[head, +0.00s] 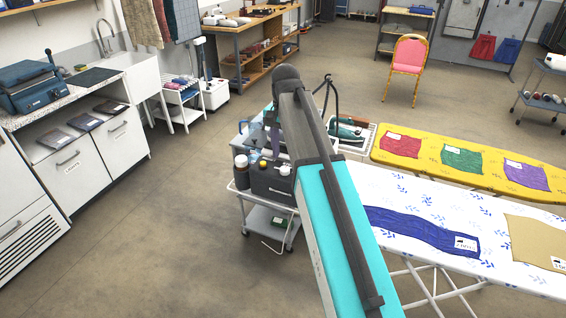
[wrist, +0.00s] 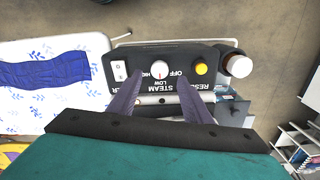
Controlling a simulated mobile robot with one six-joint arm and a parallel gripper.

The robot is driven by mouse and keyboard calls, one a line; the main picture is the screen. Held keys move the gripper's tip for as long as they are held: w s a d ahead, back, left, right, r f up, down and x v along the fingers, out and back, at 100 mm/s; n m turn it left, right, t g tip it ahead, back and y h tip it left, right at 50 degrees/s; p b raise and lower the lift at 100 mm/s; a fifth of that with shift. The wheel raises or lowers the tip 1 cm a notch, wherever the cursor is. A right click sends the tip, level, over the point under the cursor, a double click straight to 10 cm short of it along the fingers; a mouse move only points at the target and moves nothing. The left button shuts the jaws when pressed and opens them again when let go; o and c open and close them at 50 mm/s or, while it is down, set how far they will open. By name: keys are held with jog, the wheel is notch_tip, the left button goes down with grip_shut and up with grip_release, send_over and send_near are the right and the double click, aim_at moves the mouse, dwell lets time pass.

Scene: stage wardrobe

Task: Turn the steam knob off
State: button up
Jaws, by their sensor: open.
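The steam knob (wrist: 162,69) is a round white dial with a red mark, on a dark control panel (wrist: 180,53) in the wrist view. HIGH, LOW and OFF are printed around it. The red mark appears to point toward LOW. My gripper (wrist: 160,80) is open, its two purple fingers on either side of the knob, apart from it in the picture. I cannot tell how far the tips stand from the panel. In the head view the dark steam unit (head: 270,182) stands on a small trolley, partly hidden by my arm.
A white rocker switch (wrist: 119,70) and a yellow button (wrist: 201,69) flank the knob. A white-capped bottle (wrist: 240,66) stands beside the panel. An ironing board (head: 400,200) with a blue cloth (head: 420,228) is to the right in the head view. Floor at left is clear.

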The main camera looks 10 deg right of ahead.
aim_at(285, 169)
jog(key=shift+f+p, duration=0.55)
jog(key=shift+f, duration=1.75)
jog(key=shift+c, duration=0.3)
jog(key=c, duration=1)
